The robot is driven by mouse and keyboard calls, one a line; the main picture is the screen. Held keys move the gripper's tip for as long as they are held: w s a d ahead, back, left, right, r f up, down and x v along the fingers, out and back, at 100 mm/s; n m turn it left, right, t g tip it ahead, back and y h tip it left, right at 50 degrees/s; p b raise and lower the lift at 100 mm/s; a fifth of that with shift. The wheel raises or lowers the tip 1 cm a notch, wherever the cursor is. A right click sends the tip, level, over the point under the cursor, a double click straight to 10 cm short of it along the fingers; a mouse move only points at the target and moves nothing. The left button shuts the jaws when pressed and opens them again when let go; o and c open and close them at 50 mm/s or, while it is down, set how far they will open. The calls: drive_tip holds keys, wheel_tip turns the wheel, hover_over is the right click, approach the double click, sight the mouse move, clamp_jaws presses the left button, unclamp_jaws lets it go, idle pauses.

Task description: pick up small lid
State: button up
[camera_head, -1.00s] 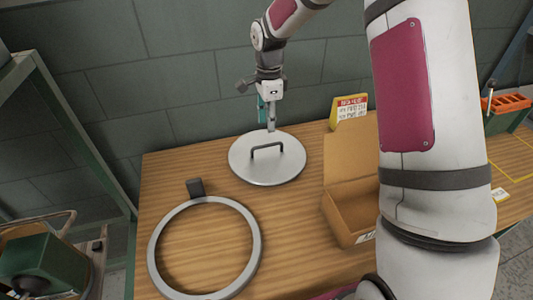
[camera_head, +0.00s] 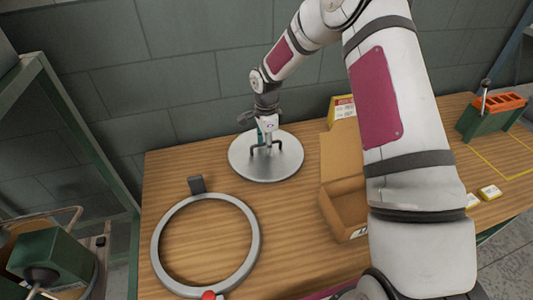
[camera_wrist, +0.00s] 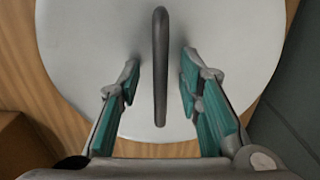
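The small lid (camera_head: 263,169) is a grey-white round disc with a dark bar handle, lying flat on the wooden table near the wall. In the wrist view the lid (camera_wrist: 230,30) fills most of the picture and its handle (camera_wrist: 160,65) runs up and down the middle. My gripper (camera_head: 266,145) is over the lid, at its handle. In the wrist view my gripper (camera_wrist: 159,80) is open, one teal-padded finger on each side of the handle, with a gap on both sides. The handle's middle is partly hidden by my gripper in the head view.
A large grey ring (camera_head: 254,245) with a dark block (camera_head: 197,185) lies at the front left of the table (camera_head: 170,170). An open cardboard box (camera_head: 345,215) stands right of the lid, with a yellow sign (camera_head: 341,108) behind. A green holder (camera_head: 480,125) is far right.

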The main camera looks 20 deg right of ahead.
clamp_jaws()
